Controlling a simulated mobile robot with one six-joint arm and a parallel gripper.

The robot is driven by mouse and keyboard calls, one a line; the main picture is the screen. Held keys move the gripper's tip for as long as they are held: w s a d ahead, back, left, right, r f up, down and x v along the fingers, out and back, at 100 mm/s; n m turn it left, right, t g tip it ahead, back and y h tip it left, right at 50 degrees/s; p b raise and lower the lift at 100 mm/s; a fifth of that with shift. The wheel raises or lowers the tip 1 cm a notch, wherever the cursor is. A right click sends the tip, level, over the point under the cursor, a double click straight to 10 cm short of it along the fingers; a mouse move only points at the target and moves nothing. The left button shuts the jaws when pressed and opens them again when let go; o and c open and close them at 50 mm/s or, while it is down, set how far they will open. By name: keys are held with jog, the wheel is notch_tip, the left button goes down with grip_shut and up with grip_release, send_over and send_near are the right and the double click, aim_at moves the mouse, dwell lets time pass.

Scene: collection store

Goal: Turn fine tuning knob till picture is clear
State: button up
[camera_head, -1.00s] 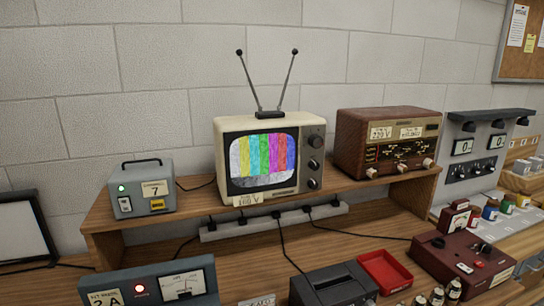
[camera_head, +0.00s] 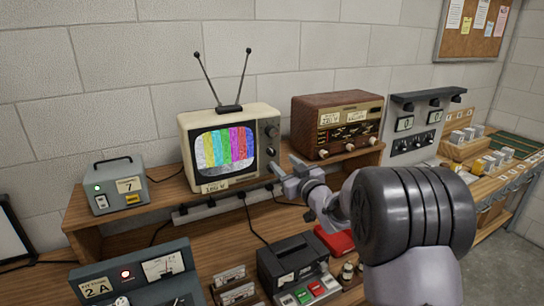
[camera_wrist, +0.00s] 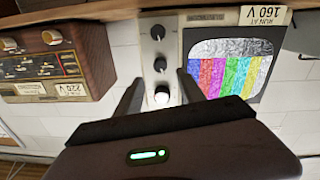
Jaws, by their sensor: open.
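A cream television (camera_head: 228,117) with a V antenna stands on the wooden shelf. Its screen (camera_head: 224,149) shows speckled colour bars with snow; the snow also shows on the upside-down screen in the wrist view (camera_wrist: 228,67). Three knobs sit in a column beside the screen: the upper knob (camera_head: 271,131) (camera_wrist: 162,95), the middle knob (camera_wrist: 160,65) and the lower knob (camera_wrist: 157,32). I cannot read which is fine tuning. My gripper (camera_head: 280,173) is open and empty, in front of the television's right side. In the wrist view its fingers (camera_wrist: 160,87) flank the upper knob's image; contact is not visible.
A brown wooden radio (camera_head: 337,123) stands right of the television. A grey box (camera_head: 115,188) marked 7 is on the left. A power strip (camera_head: 210,210) runs below the shelf. A dark device with coloured buttons (camera_head: 291,262) and a red tray (camera_head: 336,239) are below.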

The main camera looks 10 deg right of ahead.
aim_at(273, 153)
jog(key=x, duration=0.7)
jog(key=shift+c, duration=0.3)
